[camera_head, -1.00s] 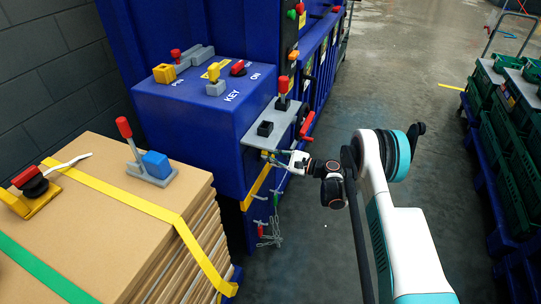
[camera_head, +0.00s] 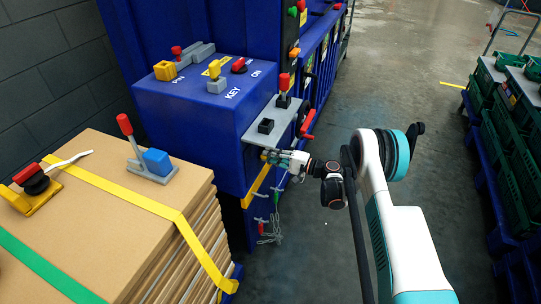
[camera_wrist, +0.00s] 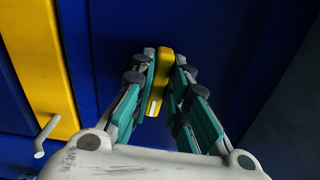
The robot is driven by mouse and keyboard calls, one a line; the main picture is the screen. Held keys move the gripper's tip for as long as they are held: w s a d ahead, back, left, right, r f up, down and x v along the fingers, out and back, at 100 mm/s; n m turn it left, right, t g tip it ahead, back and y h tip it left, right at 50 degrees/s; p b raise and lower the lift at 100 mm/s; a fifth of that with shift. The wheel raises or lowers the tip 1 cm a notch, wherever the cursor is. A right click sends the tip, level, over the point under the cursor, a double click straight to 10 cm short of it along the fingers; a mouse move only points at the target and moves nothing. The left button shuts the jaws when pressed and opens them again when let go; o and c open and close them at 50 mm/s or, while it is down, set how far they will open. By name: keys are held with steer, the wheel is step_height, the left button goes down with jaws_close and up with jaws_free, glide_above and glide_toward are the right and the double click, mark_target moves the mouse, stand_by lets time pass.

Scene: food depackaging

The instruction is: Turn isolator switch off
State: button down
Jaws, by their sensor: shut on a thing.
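My gripper (camera_wrist: 160,100) is closed around a yellow handle (camera_wrist: 158,82) on a dark blue face, with a teal-padded finger on each side of it. The handle stands nearly upright in the wrist view, with a small white mark at its lower end. In the head view my gripper (camera_head: 274,158) is at the right side of the blue machine (camera_head: 200,115), just below the grey plate (camera_head: 281,121). There the fingers mostly hide the handle. No label is readable to confirm that this handle is the isolator switch.
A yellow strip (camera_wrist: 47,65) with a metal hook (camera_wrist: 46,136) runs left of my gripper. A red-knobbed lever (camera_head: 284,84) and a red handle (camera_head: 308,125) are above it. Strapped cardboard (camera_head: 110,205) stands left; a crate trolley (camera_head: 510,140) stands right. Floor between is clear.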

steer(key=shift+f+n, duration=0.15)
steer(key=shift+n, duration=0.45)
steer(key=c, duration=1.6)
jaws_free()
steer(key=shift+o, duration=0.2)
steer(key=shift+d, duration=0.1)
steer(key=v, duration=1.2)
